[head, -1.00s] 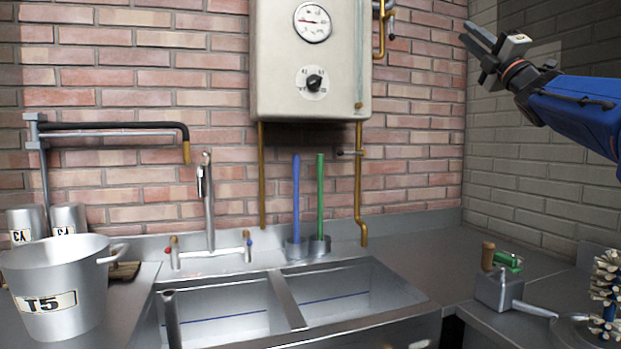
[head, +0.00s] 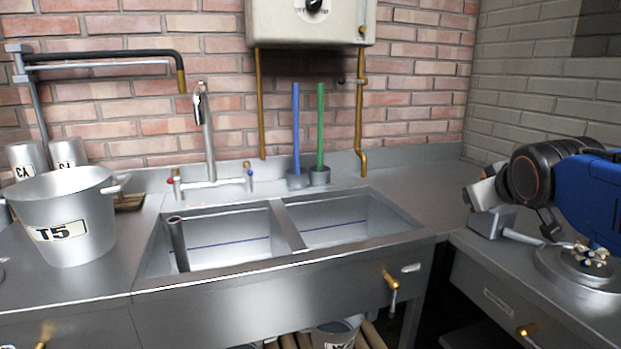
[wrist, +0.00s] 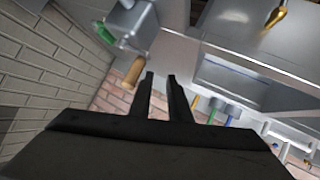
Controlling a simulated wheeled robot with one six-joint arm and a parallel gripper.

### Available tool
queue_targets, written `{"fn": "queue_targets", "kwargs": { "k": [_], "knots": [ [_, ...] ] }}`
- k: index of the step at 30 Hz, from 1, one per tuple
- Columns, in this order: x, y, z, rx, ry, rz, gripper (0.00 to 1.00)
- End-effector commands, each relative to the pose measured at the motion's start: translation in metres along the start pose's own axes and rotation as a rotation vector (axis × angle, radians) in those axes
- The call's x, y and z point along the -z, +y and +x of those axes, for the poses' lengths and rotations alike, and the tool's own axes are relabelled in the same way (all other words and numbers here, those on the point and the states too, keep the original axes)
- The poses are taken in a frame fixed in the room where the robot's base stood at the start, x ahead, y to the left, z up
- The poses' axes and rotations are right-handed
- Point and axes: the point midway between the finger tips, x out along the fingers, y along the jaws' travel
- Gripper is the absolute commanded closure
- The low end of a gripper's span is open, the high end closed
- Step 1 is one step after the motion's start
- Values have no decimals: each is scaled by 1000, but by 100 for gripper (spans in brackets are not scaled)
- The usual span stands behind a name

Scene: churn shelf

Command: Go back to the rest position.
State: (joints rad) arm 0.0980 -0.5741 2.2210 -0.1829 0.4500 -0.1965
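My gripper (wrist: 160,82) shows in the wrist view with two dark fingers apart and nothing between them. In the head view my blue arm is at the right, with its black wrist joint low over the right-hand counter. The fingers cannot be made out there. In the wrist view a grey box (wrist: 135,18) with a green part (wrist: 112,36) and a brown handle (wrist: 133,72) lies beyond the fingers to the upper left. The grey box (head: 492,222) is partly hidden behind my wrist in the head view.
A double sink (head: 290,262) is in the middle, with a tap (head: 205,130) and a blue rod (head: 296,125) and green rod (head: 320,125) behind. A pot marked T5 (head: 95,215) stands at left. A wall heater (head: 275,25) hangs above. A round grey base (head: 570,268) is near my arm.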

Motion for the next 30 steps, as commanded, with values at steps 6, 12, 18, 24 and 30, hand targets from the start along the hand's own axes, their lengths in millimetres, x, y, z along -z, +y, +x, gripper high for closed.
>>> {"fn": "queue_targets", "kwargs": {
  "k": [6,12,18,24,30],
  "knots": [
    [-112,-64,-22,125,-233,130,83],
    [-207,-116,-52,217,-446,226,83],
    [-261,-138,-73,253,-573,253,83],
    [-272,-141,-78,257,-602,247,83],
    [-272,-141,-77,257,-600,246,83]
  ]
}}
